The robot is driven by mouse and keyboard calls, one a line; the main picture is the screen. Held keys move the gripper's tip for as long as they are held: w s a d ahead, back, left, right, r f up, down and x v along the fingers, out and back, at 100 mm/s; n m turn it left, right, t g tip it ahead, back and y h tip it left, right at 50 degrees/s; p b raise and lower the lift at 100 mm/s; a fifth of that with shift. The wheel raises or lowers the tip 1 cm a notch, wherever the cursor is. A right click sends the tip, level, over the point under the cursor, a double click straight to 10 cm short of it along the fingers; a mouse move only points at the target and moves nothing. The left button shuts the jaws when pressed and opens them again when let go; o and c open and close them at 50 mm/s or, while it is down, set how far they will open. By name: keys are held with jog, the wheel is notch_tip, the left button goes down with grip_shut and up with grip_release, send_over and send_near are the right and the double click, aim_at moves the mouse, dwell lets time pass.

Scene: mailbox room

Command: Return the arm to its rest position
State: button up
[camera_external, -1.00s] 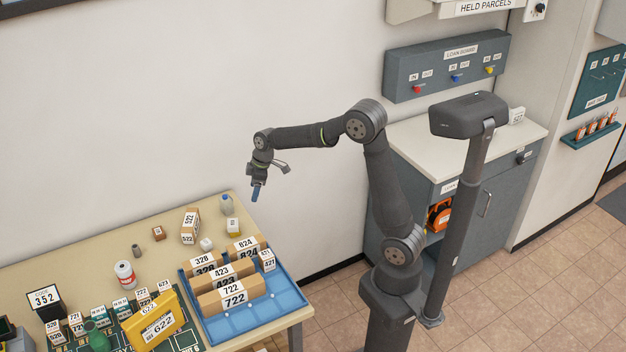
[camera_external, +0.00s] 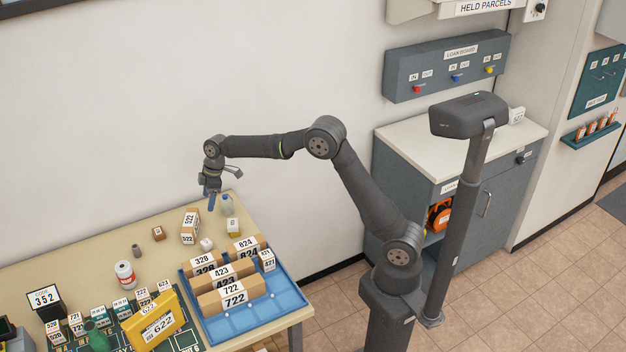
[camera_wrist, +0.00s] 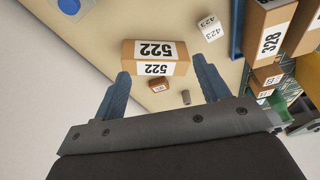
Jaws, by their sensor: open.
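My gripper (camera_external: 209,198) hangs at the end of my raised arm, above the back right part of the table (camera_external: 180,268). In the wrist view my gripper (camera_wrist: 160,82) has its two blue fingers spread wide with nothing between them. A brown parcel labelled 522 (camera_wrist: 155,50) lies beyond the fingertips, on the table below. The same 522 parcel (camera_external: 190,226) stands on the table in the external view, left of my gripper and apart from it.
A blue tray (camera_external: 262,306) holds several labelled parcels at the table's right end. A grey cabinet (camera_external: 495,200) is behind my arm.

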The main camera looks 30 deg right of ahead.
jog(key=shift+n, duration=0.7)
jog(key=a, duration=0.3)
jog(key=s+a+f, duration=0.1)
jog(key=a, duration=0.6)
jog(key=shift+s+a+f, duration=0.15)
jog(key=shift+s+f, duration=0.2)
jog(key=shift+f, duration=0.05)
jog(key=s+a+f, duration=0.2)
jog(key=a+f, duration=0.2)
jog(key=a, duration=0.2)
jog(key=shift+s+a, duration=0.4)
